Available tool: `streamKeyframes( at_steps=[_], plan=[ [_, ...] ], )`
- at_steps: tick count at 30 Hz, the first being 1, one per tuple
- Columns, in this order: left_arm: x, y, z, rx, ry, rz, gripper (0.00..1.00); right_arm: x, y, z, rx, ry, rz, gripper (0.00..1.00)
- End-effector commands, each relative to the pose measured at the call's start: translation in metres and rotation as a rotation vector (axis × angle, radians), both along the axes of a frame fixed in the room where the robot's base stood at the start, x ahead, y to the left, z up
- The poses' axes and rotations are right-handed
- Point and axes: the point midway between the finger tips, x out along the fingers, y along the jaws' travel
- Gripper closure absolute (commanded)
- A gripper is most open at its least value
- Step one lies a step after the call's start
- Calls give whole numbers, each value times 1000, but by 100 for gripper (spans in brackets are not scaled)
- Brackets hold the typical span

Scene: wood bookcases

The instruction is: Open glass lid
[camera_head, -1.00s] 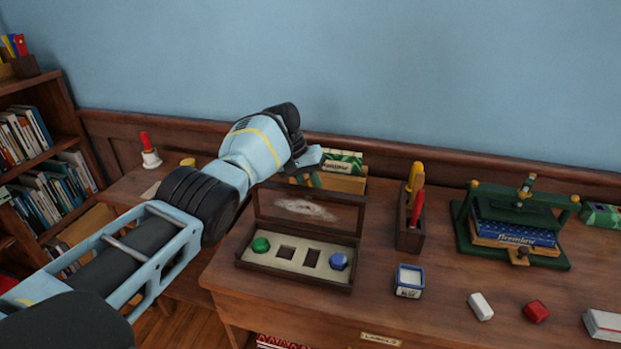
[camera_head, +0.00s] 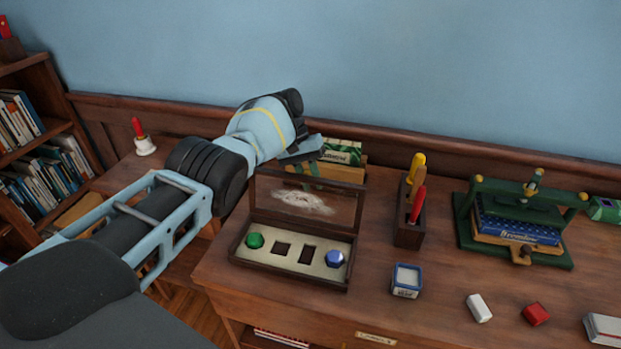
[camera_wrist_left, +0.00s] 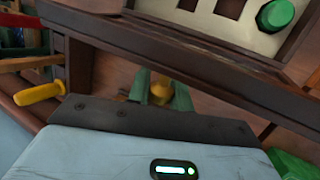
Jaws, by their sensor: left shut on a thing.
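The glass lid (camera_head: 300,202), a dark wood frame around a smudged pane, stands raised at the back of a shallow wooden case (camera_head: 290,277). The case holds a green gem (camera_head: 254,240) and a blue gem (camera_head: 334,258), with two dark empty slots between them. My left gripper (camera_head: 312,176) is at the lid's upper edge, coming from behind it. In the left wrist view its green fingers (camera_wrist_left: 160,92) are shut on a small yellow knob by the lid's frame (camera_wrist_left: 150,48). The finger contact is partly hidden in the head view. My right gripper is out of view.
A wooden holder (camera_head: 408,230) with red and yellow handles stands right of the case. A blue-rimmed box (camera_head: 406,281), white block (camera_head: 479,307), red block (camera_head: 535,314) and green press (camera_head: 515,225) lie further right. A card box (camera_head: 342,168) stands behind the lid.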

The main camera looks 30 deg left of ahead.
Motion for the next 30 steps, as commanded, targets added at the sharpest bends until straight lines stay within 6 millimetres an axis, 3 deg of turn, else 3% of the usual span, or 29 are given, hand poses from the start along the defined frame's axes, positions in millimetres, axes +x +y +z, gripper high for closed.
streamKeyframes(
  at_steps=[2, 3, 7, 17, 30],
  plan=[
    [0, -1, 2, -3, -2, -1, 100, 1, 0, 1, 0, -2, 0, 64],
    [0, -1, 2, -3, -1, -2, 74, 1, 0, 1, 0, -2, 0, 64],
    [0, -1, 2, -3, 0, -2, 59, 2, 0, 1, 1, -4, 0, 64],
    [0, 1, 3, -2, 2, -2, 59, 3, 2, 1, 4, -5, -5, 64],
    [7, 26, 55, -2, 2, -1, 59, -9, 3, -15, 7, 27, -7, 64]
  ],
)
